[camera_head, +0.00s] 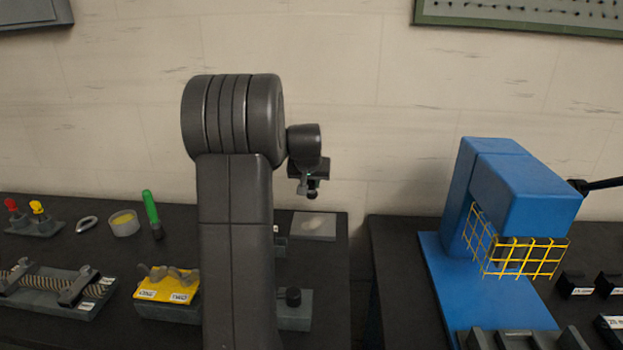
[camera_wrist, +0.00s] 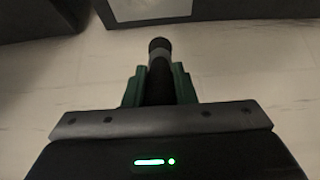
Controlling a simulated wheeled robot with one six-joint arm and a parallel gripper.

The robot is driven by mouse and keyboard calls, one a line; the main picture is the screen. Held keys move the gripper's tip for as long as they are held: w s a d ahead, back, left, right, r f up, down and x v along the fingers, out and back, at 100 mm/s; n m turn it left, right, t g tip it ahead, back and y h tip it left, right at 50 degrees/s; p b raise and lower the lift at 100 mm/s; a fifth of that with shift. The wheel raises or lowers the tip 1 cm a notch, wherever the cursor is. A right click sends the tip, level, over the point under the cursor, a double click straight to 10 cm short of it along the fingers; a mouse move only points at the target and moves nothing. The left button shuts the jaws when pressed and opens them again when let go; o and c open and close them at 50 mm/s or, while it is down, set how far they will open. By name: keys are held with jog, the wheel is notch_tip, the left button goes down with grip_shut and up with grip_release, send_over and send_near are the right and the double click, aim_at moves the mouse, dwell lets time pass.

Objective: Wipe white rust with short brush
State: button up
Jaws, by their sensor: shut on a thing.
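A grey plate (camera_head: 312,226) lies on the left bench near its back right corner, with a pale whitish smear (camera_head: 311,222) on its top. My gripper (camera_head: 309,183) hangs in the air above the plate, clear of it. It is shut on a short dark tool with a grey band, seemingly the short brush (camera_wrist: 160,62), which sticks out past the green-edged fingers in the wrist view (camera_wrist: 159,86). The brush's bristles cannot be made out. My arm hides part of the bench.
A blue press with yellow guard (camera_head: 515,190) stands right, across a gap. A wall rises behind.

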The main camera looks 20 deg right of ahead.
jog(key=shift+s+a+f+b, duration=0.1)
jog(key=shift+s+f+b, duration=0.05)
jog(key=shift+f+b, duration=1.8)
jog(key=shift+f, duration=1)
jog(key=shift+f+b, duration=0.35)
jog(key=shift+f, duration=0.1)
jog(key=shift+s, duration=0.1)
jog(key=shift+s+a+b, duration=1.65)
jog(key=shift+s+a, duration=0.1)
jog(key=shift+s, duration=1.75)
jog(key=shift+w+d+p, duration=0.55)
jog(key=shift+w+d, duration=0.2)
jog(key=shift+w, duration=0.4)
jog(key=shift+w+d+p, duration=0.5)
jog(key=shift+w+d, duration=0.2)
jog(key=shift+w, duration=0.4)
jog(key=shift+w+d+p, duration=0.55)
jog(key=shift+w+d, duration=0.2)
jog(key=shift+w, duration=0.4)
jog(key=shift+s+d, duration=0.25)
jog(key=shift+d, duration=0.2)
jog(key=s+a+b, duration=0.3)
jog(key=s, duration=0.4)
jog(key=shift+a, duration=0.25)
